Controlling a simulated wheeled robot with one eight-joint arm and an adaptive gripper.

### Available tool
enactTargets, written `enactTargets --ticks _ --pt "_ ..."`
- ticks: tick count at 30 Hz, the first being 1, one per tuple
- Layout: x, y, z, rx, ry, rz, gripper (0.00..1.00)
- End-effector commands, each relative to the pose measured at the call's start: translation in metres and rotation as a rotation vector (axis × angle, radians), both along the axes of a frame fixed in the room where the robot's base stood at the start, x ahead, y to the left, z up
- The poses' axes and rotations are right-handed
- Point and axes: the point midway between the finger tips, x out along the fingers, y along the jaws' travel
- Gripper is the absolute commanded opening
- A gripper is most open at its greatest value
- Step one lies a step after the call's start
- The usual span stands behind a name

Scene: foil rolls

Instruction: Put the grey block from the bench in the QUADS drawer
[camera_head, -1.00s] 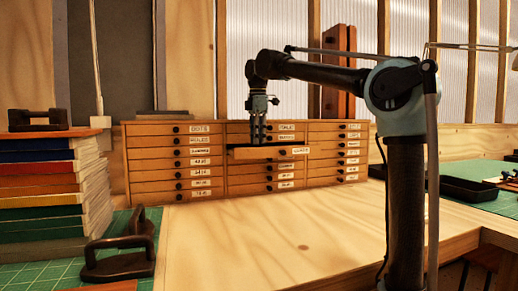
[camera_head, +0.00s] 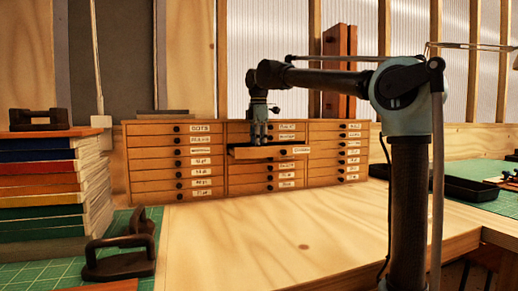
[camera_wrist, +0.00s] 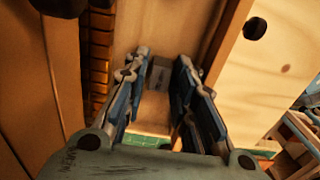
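A small grey block (camera_wrist: 162,76) shows in the wrist view between my fingertips, low at the drawer's wooden floor. I cannot tell whether either finger touches it. My gripper (camera_head: 261,143) points straight down over a pulled-out drawer (camera_head: 270,152) in the middle column of the wooden cabinet. In the wrist view my gripper (camera_wrist: 162,66) has its two fingers apart, one on each side of the block. The open drawer's label (camera_head: 301,150) is too blurred to read. In the head view the block is hidden by the drawer front.
The cabinet (camera_head: 160,128) has three columns of labelled, shut drawers around the open one. The bench top (camera_head: 300,235) before it is clear. A stack of coloured boards (camera_head: 45,185) and a dark handled tool (camera_head: 120,258) stand left; a black tray (camera_head: 465,188) lies right.

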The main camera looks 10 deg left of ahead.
Motion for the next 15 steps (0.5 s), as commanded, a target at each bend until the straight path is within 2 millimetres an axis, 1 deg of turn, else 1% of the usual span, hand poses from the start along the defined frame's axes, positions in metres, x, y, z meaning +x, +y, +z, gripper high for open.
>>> enactTargets --ticks 4,7,11,15 --pt "0.000 0.000 0.005 0.000 0.000 0.000 0.25" --pt "0.000 0.000 0.015 0.000 0.000 0.000 0.25" --pt "0.000 0.001 0.036 0.000 0.000 0.000 0.25" --pt "0.000 0.001 0.061 0.000 0.000 0.001 0.25"
